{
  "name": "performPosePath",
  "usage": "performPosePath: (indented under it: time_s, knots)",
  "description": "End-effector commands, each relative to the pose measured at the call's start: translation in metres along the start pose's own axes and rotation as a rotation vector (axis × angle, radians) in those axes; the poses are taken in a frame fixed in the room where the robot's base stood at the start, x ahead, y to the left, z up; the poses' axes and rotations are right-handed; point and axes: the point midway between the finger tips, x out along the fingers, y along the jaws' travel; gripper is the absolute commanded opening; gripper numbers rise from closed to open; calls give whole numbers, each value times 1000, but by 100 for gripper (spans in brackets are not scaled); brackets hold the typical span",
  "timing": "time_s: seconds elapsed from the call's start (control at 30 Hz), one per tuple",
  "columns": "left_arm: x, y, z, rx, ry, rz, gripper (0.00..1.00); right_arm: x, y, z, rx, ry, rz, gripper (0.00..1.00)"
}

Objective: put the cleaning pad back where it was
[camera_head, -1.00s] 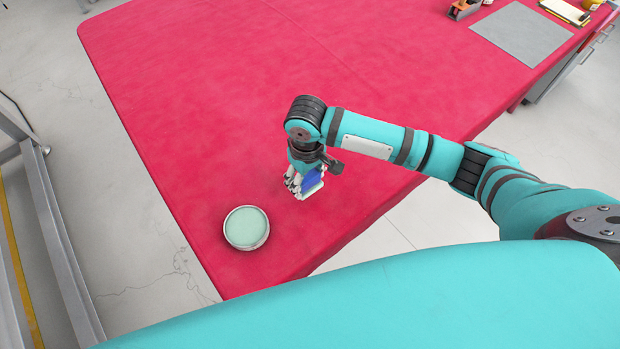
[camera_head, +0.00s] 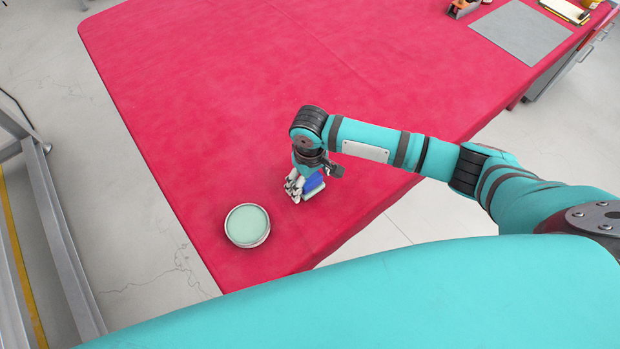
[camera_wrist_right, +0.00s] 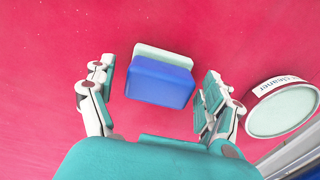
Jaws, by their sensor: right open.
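The cleaning pad (camera_wrist_right: 160,82) is a blue block with a pale green layer along one side. It lies on the red table cover. In the head view the pad (camera_head: 313,184) is partly hidden under my right gripper (camera_head: 297,190). In the right wrist view my right gripper (camera_wrist_right: 155,98) is open, with one finger on each side of the pad and a gap to each. A round tin (camera_head: 247,225) with a pale green top stands to the left of the gripper; in the right wrist view the tin (camera_wrist_right: 283,108) shows the word "cleaner". My left gripper is not in view.
The red table (camera_head: 210,90) is mostly clear beyond my right arm. A grey mat (camera_head: 521,33), an orange-and-black tool (camera_head: 462,8) and a clipboard (camera_head: 566,11) lie at the far right. The table's near edge is close to the tin.

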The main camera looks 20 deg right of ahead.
Motion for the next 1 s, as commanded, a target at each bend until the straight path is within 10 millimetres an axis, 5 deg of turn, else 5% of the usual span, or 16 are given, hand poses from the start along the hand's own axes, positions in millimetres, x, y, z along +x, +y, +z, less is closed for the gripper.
performPosePath:
  time_s: [0.17,0.7,1.0]
  knots:
    - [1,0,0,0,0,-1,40,-11,0,-1,0,4,-1,85]
    - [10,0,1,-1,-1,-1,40,-110,0,-1,0,3,-1,85]
    - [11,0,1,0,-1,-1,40,-121,0,0,0,-1,0,85]
